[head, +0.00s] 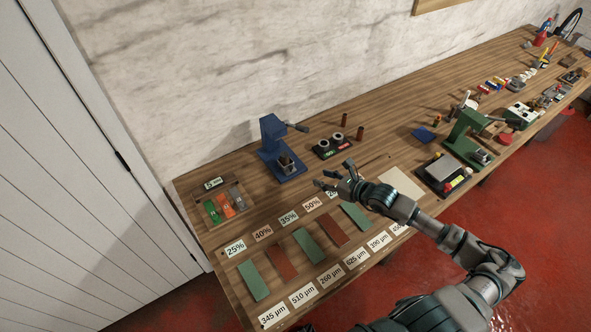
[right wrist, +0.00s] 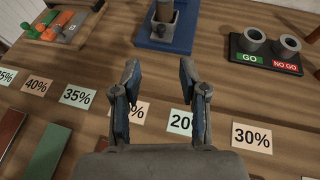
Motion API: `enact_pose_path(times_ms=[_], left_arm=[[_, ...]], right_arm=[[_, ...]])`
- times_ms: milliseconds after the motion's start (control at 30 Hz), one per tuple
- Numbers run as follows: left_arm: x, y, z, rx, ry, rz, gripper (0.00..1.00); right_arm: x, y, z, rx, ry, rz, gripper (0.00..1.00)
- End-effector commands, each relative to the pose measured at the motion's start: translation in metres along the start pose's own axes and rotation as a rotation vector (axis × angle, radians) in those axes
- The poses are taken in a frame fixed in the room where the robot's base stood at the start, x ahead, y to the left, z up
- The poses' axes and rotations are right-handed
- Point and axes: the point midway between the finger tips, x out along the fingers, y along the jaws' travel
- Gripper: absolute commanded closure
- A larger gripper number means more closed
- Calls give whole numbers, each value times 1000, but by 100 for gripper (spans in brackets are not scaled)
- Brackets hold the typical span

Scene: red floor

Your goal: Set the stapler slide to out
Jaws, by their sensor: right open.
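I cannot make out for certain which thing is the stapler or where its slide is. A green bench device (head: 468,137) stands on the right part of the bench. A blue bench device (head: 272,140) stands on a blue base near the wall; its base shows at the top of the right wrist view (right wrist: 148,38). My right gripper (head: 335,176) is open and empty above the bench, in front of the blue device. Its two fingers show apart over the percent cards in the right wrist view (right wrist: 158,78). My left gripper is in neither view.
A GO / NO GO gauge block (head: 333,147) sits right of the blue device. A tray of coloured pieces (head: 226,203) is at the left end. Percent cards (head: 288,218) and coloured strips (head: 308,245) lie in front. Many small items crowd the bench's far right.

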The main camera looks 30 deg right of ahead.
Motion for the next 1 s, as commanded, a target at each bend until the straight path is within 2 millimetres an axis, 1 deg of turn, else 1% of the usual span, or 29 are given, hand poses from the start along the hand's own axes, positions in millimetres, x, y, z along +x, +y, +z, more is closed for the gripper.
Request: enact_pose_path(times_ms=[33,167,267,500,600,700,800,1000], left_arm=[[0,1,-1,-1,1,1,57],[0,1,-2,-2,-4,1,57],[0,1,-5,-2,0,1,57],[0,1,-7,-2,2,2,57],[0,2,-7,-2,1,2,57],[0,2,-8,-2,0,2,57],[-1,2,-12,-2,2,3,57],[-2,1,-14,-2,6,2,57]], right_arm=[[8,-2,0,4,-4,-2,57],[27,-2,0,4,-5,1,57],[46,-3,0,5,-4,0,57],[96,-2,0,6,-3,0,57],[115,0,0,2,-2,2,57],[127,0,-1,3,0,1,57],[135,-1,-1,1,0,0,57],[138,-2,-2,2,0,1,57]])
